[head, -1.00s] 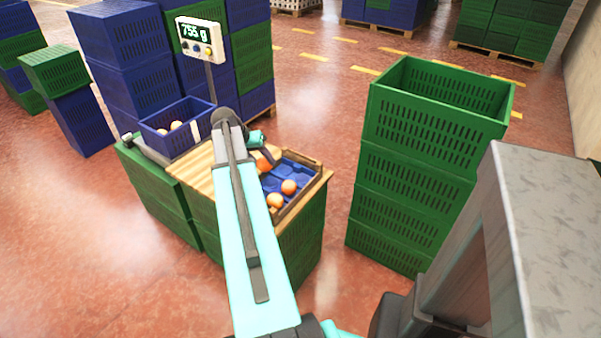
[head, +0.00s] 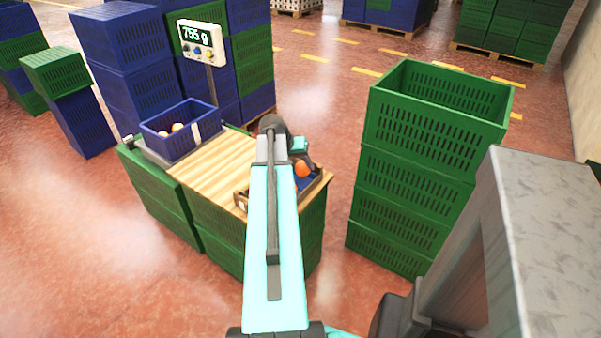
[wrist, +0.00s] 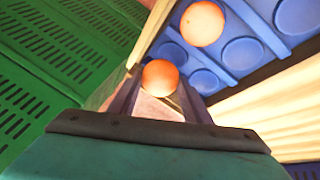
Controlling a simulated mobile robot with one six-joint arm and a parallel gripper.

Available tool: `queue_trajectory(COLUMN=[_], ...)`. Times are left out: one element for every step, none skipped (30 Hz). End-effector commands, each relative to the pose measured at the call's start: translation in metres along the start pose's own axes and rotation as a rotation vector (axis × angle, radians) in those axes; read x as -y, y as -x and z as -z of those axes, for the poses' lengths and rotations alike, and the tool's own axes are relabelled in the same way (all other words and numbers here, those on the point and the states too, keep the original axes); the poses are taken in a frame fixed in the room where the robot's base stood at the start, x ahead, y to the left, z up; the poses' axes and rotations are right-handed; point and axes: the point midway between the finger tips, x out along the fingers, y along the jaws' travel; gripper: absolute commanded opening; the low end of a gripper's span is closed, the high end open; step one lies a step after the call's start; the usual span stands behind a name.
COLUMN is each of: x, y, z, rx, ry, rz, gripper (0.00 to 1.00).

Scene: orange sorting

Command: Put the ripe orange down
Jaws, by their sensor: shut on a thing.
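The ripe orange (head: 303,169) is held in my gripper (head: 301,162) at the right end of the wooden worktop, over the tray area. In the wrist view the orange (wrist: 160,77) sits between the two fingers of my gripper (wrist: 162,88), which is shut on it. The blue tray (wrist: 240,52) with round hollows lies beyond it, and another orange (wrist: 202,23) rests there. Several hollows are empty. In the head view my arm hides most of the tray (head: 312,184). I cannot tell whether the held orange touches anything below.
A tall stack of green crates (head: 415,170) stands right of the table. The worktop's middle is clear.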

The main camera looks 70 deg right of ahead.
Motion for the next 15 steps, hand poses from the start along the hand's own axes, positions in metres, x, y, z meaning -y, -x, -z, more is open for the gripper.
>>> queue_trajectory(x=[0.000, 0.000, 0.000, 0.000, 0.000, 0.001, 0.001, 0.001, 0.001, 0.002, 0.003, 0.004, 0.004, 0.005, 0.006], y=[0.000, 0.000, 0.000, 0.000, 0.000, 0.000, -0.001, -0.001, -0.003, -0.004, -0.006, -0.010, -0.012, -0.015, -0.018], z=[0.000, 0.000, 0.000, 0.000, 0.000, 0.000, 0.000, -0.001, -0.001, -0.002, -0.003, -0.004, -0.006, -0.007, -0.008], rx=[0.000, 0.000, 0.000, 0.000, 0.000, 0.000, 0.000, 0.000, 0.001, 0.001, 0.002, 0.002, 0.003, 0.002, 0.002], ry=[0.000, 0.000, 0.000, 0.000, 0.000, 0.000, 0.000, 0.000, 0.000, 0.000, 0.000, 0.000, 0.000, 0.000, 0.001], rz=[0.000, 0.000, 0.000, 0.000, 0.000, 0.000, 0.000, 0.000, -0.001, -0.001, -0.001, -0.001, -0.001, -0.001, -0.001], gripper=[0.20, 0.20, 0.20, 0.20, 0.20, 0.20, 0.20, 0.20, 0.20, 0.20, 0.20, 0.20, 0.20, 0.20, 0.20])
